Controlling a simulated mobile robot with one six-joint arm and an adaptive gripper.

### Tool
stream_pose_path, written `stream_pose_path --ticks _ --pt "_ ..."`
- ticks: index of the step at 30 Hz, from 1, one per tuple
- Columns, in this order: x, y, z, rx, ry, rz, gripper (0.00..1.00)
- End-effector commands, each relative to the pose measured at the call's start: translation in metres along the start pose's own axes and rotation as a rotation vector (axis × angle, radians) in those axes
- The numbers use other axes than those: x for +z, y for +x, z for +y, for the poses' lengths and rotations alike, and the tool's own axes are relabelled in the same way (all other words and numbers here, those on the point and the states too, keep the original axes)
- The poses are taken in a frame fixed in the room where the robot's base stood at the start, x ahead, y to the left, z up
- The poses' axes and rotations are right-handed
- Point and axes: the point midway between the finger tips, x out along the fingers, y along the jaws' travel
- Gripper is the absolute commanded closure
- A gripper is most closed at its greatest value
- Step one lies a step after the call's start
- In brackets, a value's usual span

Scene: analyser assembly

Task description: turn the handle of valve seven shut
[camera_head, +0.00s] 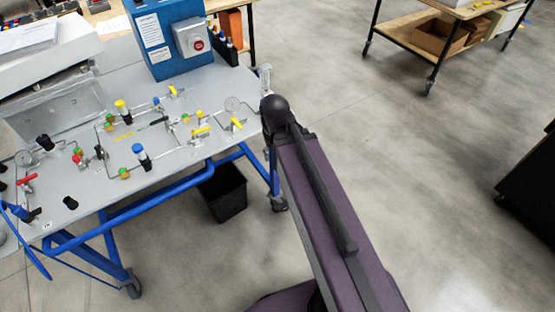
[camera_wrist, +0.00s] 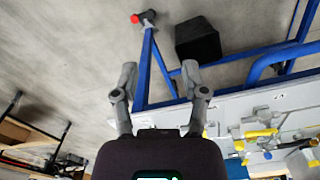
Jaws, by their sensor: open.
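Several valves with yellow handles sit on the grey panel table (camera_head: 190,155) in the head view, among them one near the right edge (camera_head: 237,124), one left of it (camera_head: 200,131) and one farther back (camera_head: 174,91). A red-handled valve (camera_head: 27,181) is at the far left. No number is legible, so I cannot tell which is valve seven. In the wrist view, yellow handles (camera_wrist: 260,133) show at the lower right. My gripper (camera_wrist: 158,80) is open and empty, apart from the handles, to their left. In the head view it is hidden behind my arm.
A blue box with a red button (camera_head: 198,44) stands at the table's back. A black bin (camera_head: 222,190) is under the blue frame.

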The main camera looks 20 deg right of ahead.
Motion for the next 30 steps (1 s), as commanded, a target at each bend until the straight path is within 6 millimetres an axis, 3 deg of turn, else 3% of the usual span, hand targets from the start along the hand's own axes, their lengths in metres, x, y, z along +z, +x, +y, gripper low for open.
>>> stream_pose_path --ticks 21,30 --pt "-0.001 -0.001 -0.001 0.000 -0.009 0.000 0.43" --pt "-0.026 -0.022 -0.022 0.000 -0.223 0.000 0.43"
